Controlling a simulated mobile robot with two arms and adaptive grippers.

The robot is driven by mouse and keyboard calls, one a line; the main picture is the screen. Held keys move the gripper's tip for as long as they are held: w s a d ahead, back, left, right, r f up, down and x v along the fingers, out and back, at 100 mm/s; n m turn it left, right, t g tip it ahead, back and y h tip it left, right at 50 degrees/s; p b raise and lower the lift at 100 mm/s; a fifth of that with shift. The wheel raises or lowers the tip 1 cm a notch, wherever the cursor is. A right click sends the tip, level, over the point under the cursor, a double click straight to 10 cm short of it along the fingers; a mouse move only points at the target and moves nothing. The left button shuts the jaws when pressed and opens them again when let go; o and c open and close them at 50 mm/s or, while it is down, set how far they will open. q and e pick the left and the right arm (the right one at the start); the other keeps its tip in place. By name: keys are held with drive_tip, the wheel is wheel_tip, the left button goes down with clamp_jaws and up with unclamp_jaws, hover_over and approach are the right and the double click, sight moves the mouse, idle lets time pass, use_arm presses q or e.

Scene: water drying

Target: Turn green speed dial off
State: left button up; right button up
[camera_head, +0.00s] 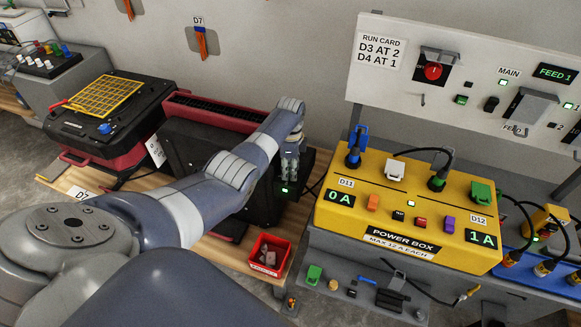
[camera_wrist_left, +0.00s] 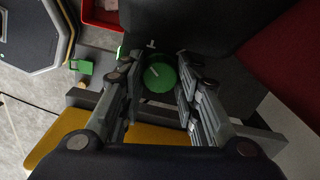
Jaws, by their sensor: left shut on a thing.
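The green speed dial (camera_wrist_left: 158,77) shows in the left wrist view as a round green knob with a pale pointer mark lying at a slant. My left gripper (camera_wrist_left: 160,68) has one finger on each side of the dial and is shut on it. In the head view my left gripper (camera_head: 289,168) reaches down to the right end of the dark red-and-black machine (camera_head: 215,108), and it hides the dial there. A small green light (camera_head: 285,190) glows just below the fingers. My right gripper is not in view.
A yellow power box (camera_head: 400,238) with plugs and cables stands close to the right of my left gripper. A red bin (camera_head: 270,252) with small pieces sits on the wooden bench below. A black-and-red machine with a yellow grid (camera_head: 108,97) stands at left.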

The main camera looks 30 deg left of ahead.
use_arm(q)
drive_tip(key=shift+n, duration=0.8)
drive_tip(key=o, duration=1.1)
drive_tip(key=shift+c, duration=0.2)
wheel_tip(320, 180, up, 12)
